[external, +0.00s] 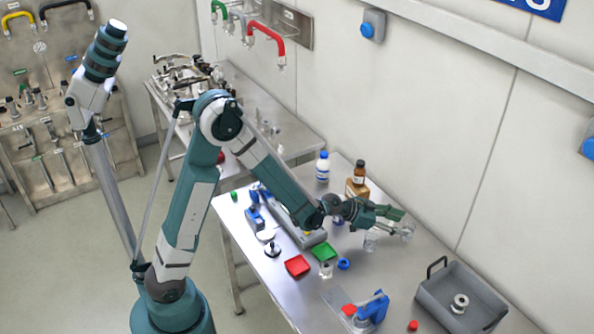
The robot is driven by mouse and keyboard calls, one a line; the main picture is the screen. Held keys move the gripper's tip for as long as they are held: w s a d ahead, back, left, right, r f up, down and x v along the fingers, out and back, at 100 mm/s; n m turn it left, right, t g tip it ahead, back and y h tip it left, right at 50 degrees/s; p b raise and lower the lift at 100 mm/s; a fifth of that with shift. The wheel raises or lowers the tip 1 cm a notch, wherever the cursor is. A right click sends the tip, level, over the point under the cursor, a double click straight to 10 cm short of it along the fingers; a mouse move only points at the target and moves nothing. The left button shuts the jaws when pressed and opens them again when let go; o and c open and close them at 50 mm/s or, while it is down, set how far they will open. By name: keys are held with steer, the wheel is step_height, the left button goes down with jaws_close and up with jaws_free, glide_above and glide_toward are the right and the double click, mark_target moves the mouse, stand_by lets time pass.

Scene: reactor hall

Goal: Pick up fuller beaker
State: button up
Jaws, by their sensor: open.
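A clear glass beaker (371,241) stands on the metal table just below my gripper. Another clear glass item, probably a beaker (408,230), is at the fingertips of my gripper (404,222). My gripper is open and reaches to the right, low over the table. I cannot tell whether the glass at the fingertips is between the fingers or behind them. A smaller clear glass piece (326,270) stands nearer the front, by the red tray. The fill levels are too small to tell, so I cannot see which beaker is fuller.
Brown bottles (358,175) and a white bottle with a blue cap (322,167) stand behind my forearm. Red (297,266) and green (323,251) trays and a blue ring (344,264) lie in front. A grey bin (435,290) and blue device (374,307) are at right.

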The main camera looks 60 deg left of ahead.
mark_target(409, 226)
steer(key=shift+b+x, duration=0.45)
steer(key=shift+x, duration=1.9)
steer(key=c, duration=1)
